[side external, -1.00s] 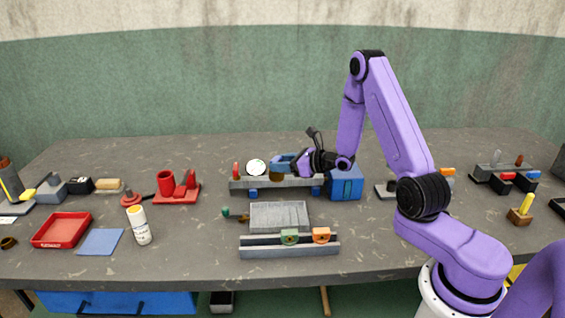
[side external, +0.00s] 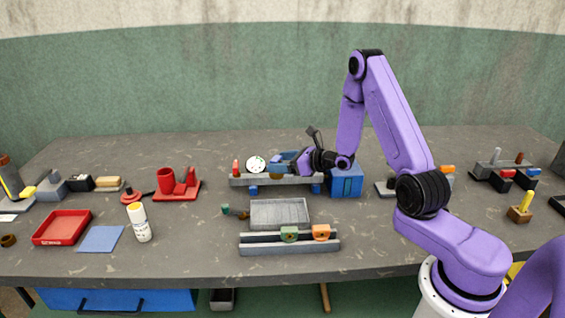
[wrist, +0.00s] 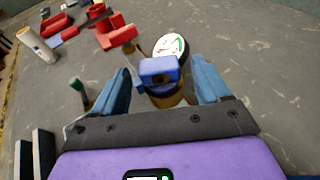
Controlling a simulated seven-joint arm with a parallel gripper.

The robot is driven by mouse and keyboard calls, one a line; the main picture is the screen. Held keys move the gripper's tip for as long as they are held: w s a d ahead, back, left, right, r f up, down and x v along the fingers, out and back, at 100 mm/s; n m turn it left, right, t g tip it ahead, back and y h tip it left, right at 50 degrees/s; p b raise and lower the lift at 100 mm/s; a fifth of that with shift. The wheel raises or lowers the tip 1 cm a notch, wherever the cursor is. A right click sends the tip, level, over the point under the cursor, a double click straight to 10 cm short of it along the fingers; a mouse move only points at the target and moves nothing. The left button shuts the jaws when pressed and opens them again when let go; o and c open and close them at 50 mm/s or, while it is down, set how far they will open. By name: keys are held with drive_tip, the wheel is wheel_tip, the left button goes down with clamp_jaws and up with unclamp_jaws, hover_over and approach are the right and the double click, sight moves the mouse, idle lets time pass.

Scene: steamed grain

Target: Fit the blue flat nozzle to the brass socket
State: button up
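The blue flat nozzle (wrist: 159,70) shows in the wrist view as a blue block with a dark opening. It sits against the end of the brass socket (wrist: 170,99), which is a gold-brown cylinder partly hidden behind it. My gripper (wrist: 160,66) has its two blue fingers spread, one on each side of the nozzle, with clear gaps between. In the side external view my gripper (side external: 283,160) is low over the grey bench fixture, and the nozzle and socket cannot be told apart from the blue fingers there.
A round white dial (side external: 256,164) stands just left of my gripper, beside a small red-topped post (side external: 236,168). A blue box (side external: 346,182) is close on the right. A grey tray (side external: 279,213) and a rail with green and orange blocks (side external: 290,243) lie in front.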

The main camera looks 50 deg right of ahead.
drive_tip(key=v, duration=1.7)
drive_tip(key=shift+s, duration=0.2)
drive_tip(key=shift+r, duration=0.15)
idle(0.4)
drive_tip(key=s+a+r+n+g+y, duration=0.25)
drive_tip(key=a+n+g+y, duration=0.7)
drive_tip(key=a+n, duration=0.65)
drive_tip(key=s+a+r+n+g+h, duration=0.1)
drive_tip(key=s+a+n+g+h, duration=0.1)
drive_tip(key=s+n+h, duration=0.4)
drive_tip(key=s+a+r+n+g+h, duration=0.1)
drive_tip(key=s+n+h, duration=0.6)
drive_tip(key=s+n, duration=0.7)
drive_tip(key=a+n+g, duration=0.1)
drive_tip(key=a+n, duration=0.1)
drive_tip(key=n, duration=0.7)
drive_tip(key=shift+s+n, duration=0.3)
